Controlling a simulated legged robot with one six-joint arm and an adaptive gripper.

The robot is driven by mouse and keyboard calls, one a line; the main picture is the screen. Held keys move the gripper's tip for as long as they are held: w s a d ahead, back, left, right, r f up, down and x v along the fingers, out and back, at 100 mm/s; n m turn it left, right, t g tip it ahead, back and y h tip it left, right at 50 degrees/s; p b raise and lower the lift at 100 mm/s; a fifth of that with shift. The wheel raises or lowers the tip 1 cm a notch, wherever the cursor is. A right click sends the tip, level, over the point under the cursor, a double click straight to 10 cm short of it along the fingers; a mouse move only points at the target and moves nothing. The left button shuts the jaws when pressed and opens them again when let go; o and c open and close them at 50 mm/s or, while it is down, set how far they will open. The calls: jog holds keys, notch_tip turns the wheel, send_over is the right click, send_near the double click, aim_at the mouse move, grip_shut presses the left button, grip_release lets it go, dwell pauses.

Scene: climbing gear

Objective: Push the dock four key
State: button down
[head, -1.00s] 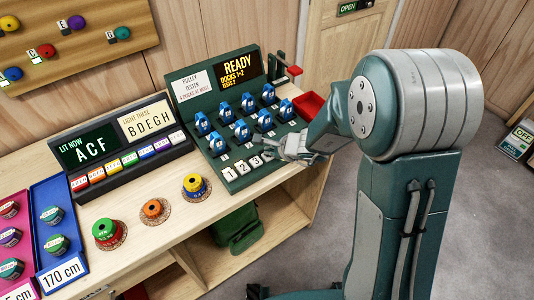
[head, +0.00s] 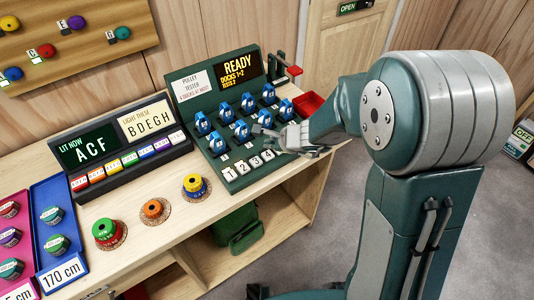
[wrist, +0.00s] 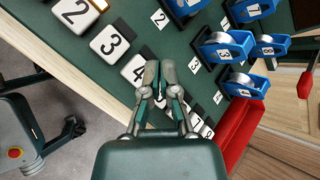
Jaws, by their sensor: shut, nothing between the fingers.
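The dock four key is a white key marked 4 (head: 267,155), last in the row of white keys on the green pulley tester (head: 222,188). It also shows in the wrist view (wrist: 134,71), partly covered by my fingers. My gripper (head: 258,131) is shut and empty, over the tester panel just behind key 4. In the wrist view the fingertips (wrist: 160,68) appear just right of key 4's face; I cannot tell whether they touch it. The tester's screen (head: 238,70) reads READY, DOCKS 1+2, TESTS 2.
Keys 3 (wrist: 110,41) and 2 (wrist: 76,13) sit beside key 4. Several blue pulleys (head: 241,129) stand in docks behind the keys. A red tray (head: 308,103) is right of the tester. A lit-letter panel (head: 90,148) and three spools stand left.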

aim_at(270, 155)
jog(key=shift+r, duration=2.35)
jog(key=s+d+r+n+g, duration=0.1)
jog(key=s+d+r+n, duration=0.2)
jog(key=s+r+n, duration=0.7)
jog(key=s+d+r+n+h, duration=0.3)
jog(key=s+d+n+h, duration=0.3)
jog(key=s+d, duration=0.5)
jog(key=s+n, duration=0.1)
jog(key=s, duration=0.3)
jog(key=shift+s+n+h, duration=0.15)
jog(key=shift+n+h, duration=0.15)
jog(key=shift+n, duration=0.1)
